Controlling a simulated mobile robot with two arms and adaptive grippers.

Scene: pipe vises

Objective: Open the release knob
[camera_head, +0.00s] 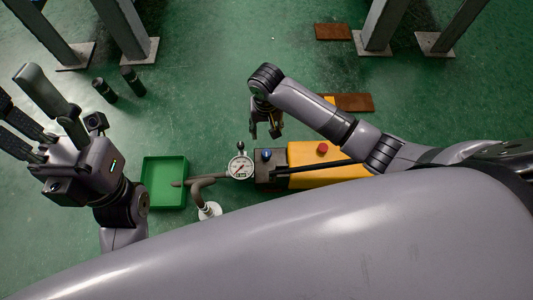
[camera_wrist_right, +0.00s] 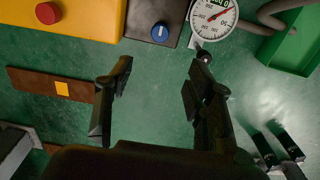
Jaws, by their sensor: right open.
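A small black ball knob (camera_head: 240,147) stands beside the round white pressure gauge (camera_head: 240,167). In the right wrist view the knob (camera_wrist_right: 204,57) sits just below the gauge (camera_wrist_right: 213,18), close to the right-hand finger; I cannot tell if they touch. A blue dial (camera_head: 266,155) is on the grey panel at the end of the yellow machine (camera_head: 305,154). My right gripper (camera_head: 266,132) is open and empty, pointing down behind the panel; in its wrist view (camera_wrist_right: 160,72) the fingers are wide apart. My left gripper (camera_head: 18,100) is open and empty at the far left.
A green tray (camera_head: 164,160) lies left of the gauge, with a bent pipe (camera_head: 197,190) between. A red button (camera_head: 323,149) tops the yellow machine. Two dark cylinders (camera_head: 118,84) stand on the green floor. Grey posts (camera_head: 125,30) rise behind.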

